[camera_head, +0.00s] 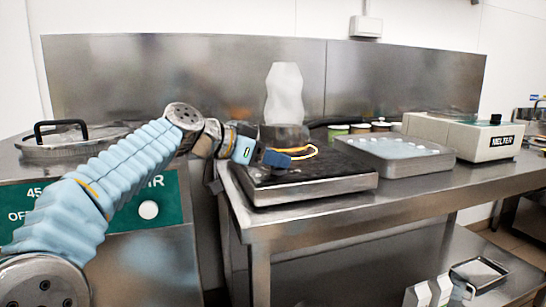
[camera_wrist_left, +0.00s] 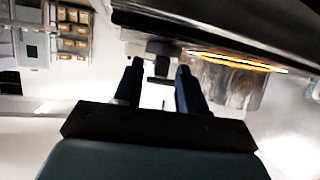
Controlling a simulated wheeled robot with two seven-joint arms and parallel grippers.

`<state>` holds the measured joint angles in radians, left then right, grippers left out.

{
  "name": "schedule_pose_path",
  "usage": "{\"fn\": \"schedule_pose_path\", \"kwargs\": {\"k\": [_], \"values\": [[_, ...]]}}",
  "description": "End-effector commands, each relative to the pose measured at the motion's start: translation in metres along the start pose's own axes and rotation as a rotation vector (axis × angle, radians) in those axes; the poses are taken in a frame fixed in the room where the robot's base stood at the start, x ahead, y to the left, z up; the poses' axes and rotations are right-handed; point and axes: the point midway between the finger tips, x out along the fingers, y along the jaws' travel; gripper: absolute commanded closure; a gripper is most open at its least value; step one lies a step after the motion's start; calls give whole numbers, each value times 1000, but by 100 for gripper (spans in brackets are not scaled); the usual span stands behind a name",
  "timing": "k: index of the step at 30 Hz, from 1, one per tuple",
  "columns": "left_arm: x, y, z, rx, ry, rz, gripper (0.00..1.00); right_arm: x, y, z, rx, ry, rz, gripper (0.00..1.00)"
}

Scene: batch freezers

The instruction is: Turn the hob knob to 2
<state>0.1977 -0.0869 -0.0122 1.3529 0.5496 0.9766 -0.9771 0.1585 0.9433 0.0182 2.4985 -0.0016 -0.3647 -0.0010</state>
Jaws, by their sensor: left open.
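The hob (camera_head: 315,187) is a low dark-topped unit with a steel front edge on the steel table. My left gripper (camera_head: 284,157) is above the hob's left part, coming in from the left. In the left wrist view the fingers (camera_wrist_left: 158,78) are apart, with a small dark T-shaped piece just beyond and between them; it may be the hob knob, but I cannot tell for sure, nor whether it touches. No number marking is readable. The hob knob does not show clearly in the head view. My right gripper is not in view.
A steel pot (camera_head: 283,134) with a white lumpy shape above it stands behind my gripper. A steel tray (camera_head: 405,168) and a box marked MELTER (camera_head: 462,134) stand to the right. A green panel (camera_head: 172,196) with a white knob (camera_head: 148,209) is at left.

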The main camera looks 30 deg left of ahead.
Motion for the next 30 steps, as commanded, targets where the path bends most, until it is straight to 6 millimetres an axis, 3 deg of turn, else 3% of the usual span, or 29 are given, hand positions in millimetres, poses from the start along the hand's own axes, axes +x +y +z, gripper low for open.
{"fn": "schedule_pose_path", "kwargs": {"k": [8,16,30], "values": [[2,0,0,1,0,0,60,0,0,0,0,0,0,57],[2,0,0,0,0,0,99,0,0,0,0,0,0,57],[1,2,0,-28,0,-74,100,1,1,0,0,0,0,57]]}}
